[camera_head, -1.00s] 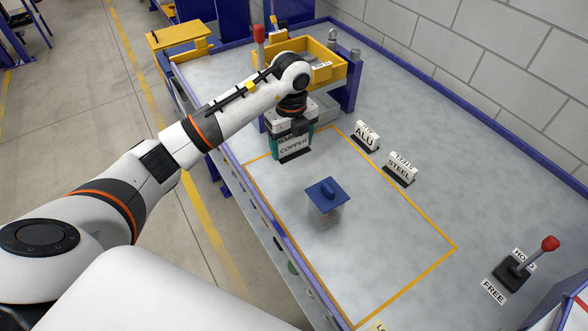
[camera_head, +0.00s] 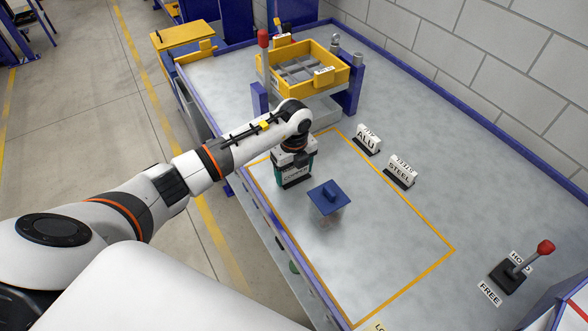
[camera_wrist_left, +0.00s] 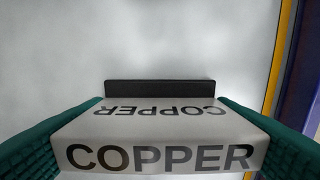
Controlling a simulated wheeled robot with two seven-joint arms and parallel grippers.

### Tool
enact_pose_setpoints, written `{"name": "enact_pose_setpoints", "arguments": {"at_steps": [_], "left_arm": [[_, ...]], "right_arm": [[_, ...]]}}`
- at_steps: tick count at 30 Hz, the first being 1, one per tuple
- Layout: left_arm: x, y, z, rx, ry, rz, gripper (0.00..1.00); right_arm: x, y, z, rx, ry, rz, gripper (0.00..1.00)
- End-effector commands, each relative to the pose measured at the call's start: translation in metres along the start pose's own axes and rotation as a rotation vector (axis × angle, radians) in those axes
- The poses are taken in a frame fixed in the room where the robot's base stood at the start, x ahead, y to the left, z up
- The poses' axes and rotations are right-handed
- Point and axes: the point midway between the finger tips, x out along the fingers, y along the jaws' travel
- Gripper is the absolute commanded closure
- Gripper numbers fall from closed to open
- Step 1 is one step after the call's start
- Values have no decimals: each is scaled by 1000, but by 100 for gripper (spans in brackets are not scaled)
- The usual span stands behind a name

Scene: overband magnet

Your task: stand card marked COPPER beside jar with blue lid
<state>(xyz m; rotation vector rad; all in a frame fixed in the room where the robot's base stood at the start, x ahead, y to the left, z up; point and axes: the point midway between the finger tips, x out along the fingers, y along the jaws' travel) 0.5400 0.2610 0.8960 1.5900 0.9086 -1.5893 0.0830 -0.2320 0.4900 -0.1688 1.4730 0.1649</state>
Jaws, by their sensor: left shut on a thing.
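The card marked COPPER (camera_wrist_left: 160,132) is a white folded card with a dark base strip, held between the green finger pads in the left wrist view. My left gripper (camera_head: 294,172) is shut on it; the card (camera_head: 296,178) shows upright at or just above the table, and I cannot tell whether its base touches. The jar with the blue lid (camera_head: 328,203) stands on the table just right of and nearer than the card, with a small gap between them. Its clear body shows below the square lid. My right gripper is not in view.
Cards marked ALU (camera_head: 367,139) and STEEL (camera_head: 401,170) stand to the right of the yellow outline. A yellow divided tray (camera_head: 340,80) sits on blue posts behind. A red-knobbed lever (camera_head: 530,258) is at the right. The outlined area in front of the jar is clear.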

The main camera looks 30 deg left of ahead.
Motion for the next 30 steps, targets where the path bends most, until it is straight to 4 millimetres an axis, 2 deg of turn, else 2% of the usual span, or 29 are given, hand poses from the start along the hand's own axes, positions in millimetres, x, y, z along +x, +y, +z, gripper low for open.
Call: {"name": "enact_pose_setpoints", "arguments": {"at_steps": [1, 2, 6, 17, 20, 30], "left_arm": [[3, 0, 0, 0, 0, 0, 44], [3, 0, 0, 0, 0, 0, 20], [2, 0, 0, 0, 0, 0, 0], [-5, 0, 0, 0, 1, 1, 0], [-19, 1, -1, 1, 2, 3, 0], [-90, 1, -1, 0, 3, 5, 0]], "right_arm": [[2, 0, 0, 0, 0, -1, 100], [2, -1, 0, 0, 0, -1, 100], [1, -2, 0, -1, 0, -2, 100], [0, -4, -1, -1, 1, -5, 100], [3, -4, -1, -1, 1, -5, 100], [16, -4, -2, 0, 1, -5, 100]]}}
